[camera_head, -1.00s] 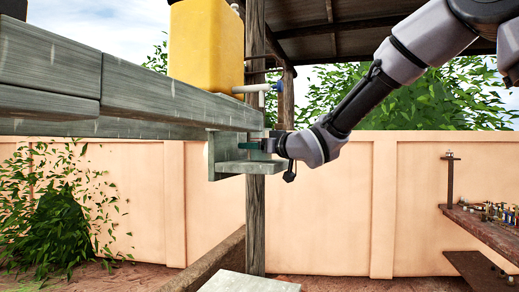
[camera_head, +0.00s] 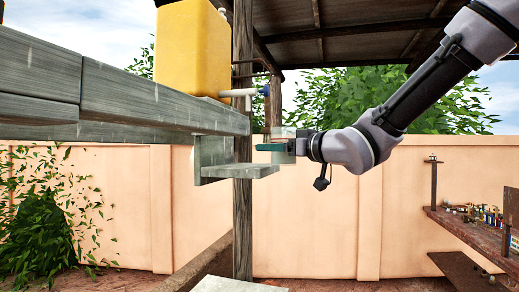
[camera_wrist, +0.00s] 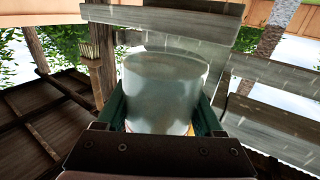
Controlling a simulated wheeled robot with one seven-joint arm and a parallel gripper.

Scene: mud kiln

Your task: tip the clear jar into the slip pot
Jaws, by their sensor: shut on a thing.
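The clear jar (camera_wrist: 165,85) is see-through and slightly cloudy. In the wrist view it stands between the teal fingers of my gripper (camera_wrist: 165,113), which is shut on it. In the head view my gripper (camera_head: 272,147) is held in the air, just right of and above the small grey shelf (camera_head: 240,171). There the jar shows only as a faint pale outline around the fingers, apart from the shelf. I cannot make out a slip pot in either view.
A wooden post (camera_head: 242,215) rises behind the shelf. A cluttered workbench (camera_head: 480,233) stands at the far right. Open space lies below my arm.

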